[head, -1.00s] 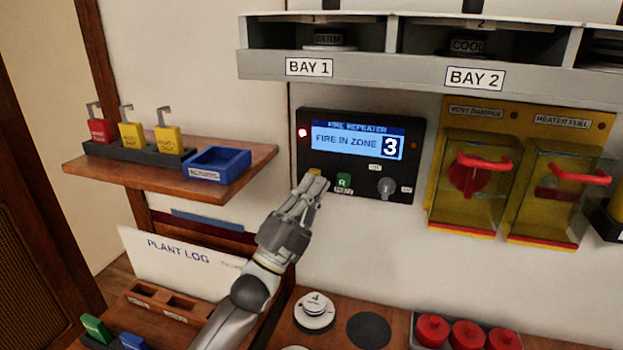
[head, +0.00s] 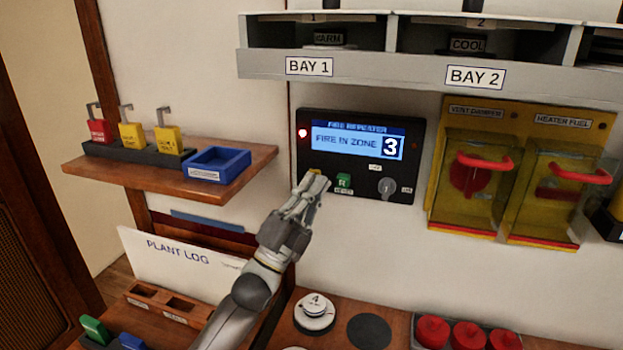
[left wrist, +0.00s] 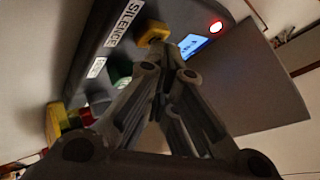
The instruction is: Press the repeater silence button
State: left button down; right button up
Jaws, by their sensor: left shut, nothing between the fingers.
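The fire repeater (head: 414,165) is a black wall panel with a lit blue screen (head: 355,138) reading "FIRE IN ZONE 3". A red lamp (head: 302,133) glows at its left. The yellow silence button (head: 315,172) shows just above my left fingertips, mostly hidden behind them. In the left wrist view the yellow button (left wrist: 152,33) is beside the "SILENCE" label (left wrist: 125,22), at the tips of my fingers. My left gripper (head: 316,183) is shut and empty, its tips at the button; I cannot tell whether they touch. My right gripper is not in view.
A green "R" button (head: 343,181) and a grey knob (head: 387,187) are right of the silence button. A wooden shelf (head: 120,178) with a blue tray (head: 218,180) is at left. Covered red handles (head: 485,161) are at right, and bay shelving (head: 380,68) hangs above.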

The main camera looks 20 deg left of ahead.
pick_arm(q)
jog(key=shift+s, duration=0.25)
jog(key=s+p, duration=0.2)
jog(key=s, duration=0.4)
dwell(0.4)
jog(key=shift+a, duration=0.1)
dwell(0.4)
